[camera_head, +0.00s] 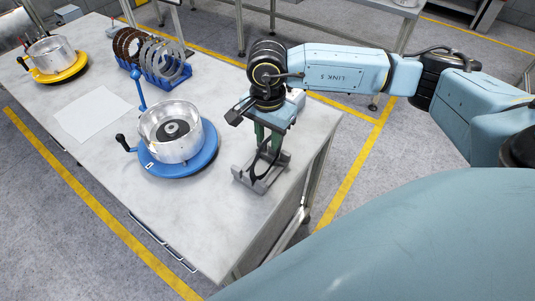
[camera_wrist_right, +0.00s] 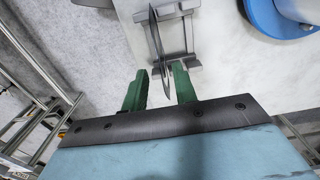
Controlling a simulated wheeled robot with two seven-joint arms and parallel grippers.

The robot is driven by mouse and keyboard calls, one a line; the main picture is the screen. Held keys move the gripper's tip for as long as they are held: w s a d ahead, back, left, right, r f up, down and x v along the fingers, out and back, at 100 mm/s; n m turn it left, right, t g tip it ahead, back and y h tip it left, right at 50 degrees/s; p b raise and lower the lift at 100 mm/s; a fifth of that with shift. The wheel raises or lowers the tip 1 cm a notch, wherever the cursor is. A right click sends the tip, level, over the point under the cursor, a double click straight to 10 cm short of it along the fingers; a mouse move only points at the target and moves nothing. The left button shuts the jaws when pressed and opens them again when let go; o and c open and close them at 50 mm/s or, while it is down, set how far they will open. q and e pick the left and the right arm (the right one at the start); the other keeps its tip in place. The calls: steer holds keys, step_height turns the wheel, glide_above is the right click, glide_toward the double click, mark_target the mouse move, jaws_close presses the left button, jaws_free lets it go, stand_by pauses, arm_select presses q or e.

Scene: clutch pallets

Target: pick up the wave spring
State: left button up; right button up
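The wave spring (camera_head: 262,170) is a thin dark ring standing upright in a small grey stand (camera_head: 246,181) near the table's right edge. In the right wrist view the spring (camera_wrist_right: 156,36) appears nearly edge-on, in the stand (camera_wrist_right: 176,10). My right gripper (camera_head: 266,140) points down over the stand. In the wrist view its two green fingers (camera_wrist_right: 158,80) are apart, with the ring's near edge reaching between them. A gap shows at the left finger; contact at the right finger is hard to tell. My left gripper is not in view.
Left of the stand is a metal drum on a blue round base (camera_head: 180,165). A blue rack (camera_head: 165,75) holds several rings farther back. A drum on a yellow base (camera_head: 62,72) and a white sheet (camera_head: 92,117) lie left. The table's front right is clear.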

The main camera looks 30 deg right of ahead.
mark_target(267, 142)
step_height(267, 142, down, 3)
steer(key=shift+w+f, duration=0.15)
jaws_close()
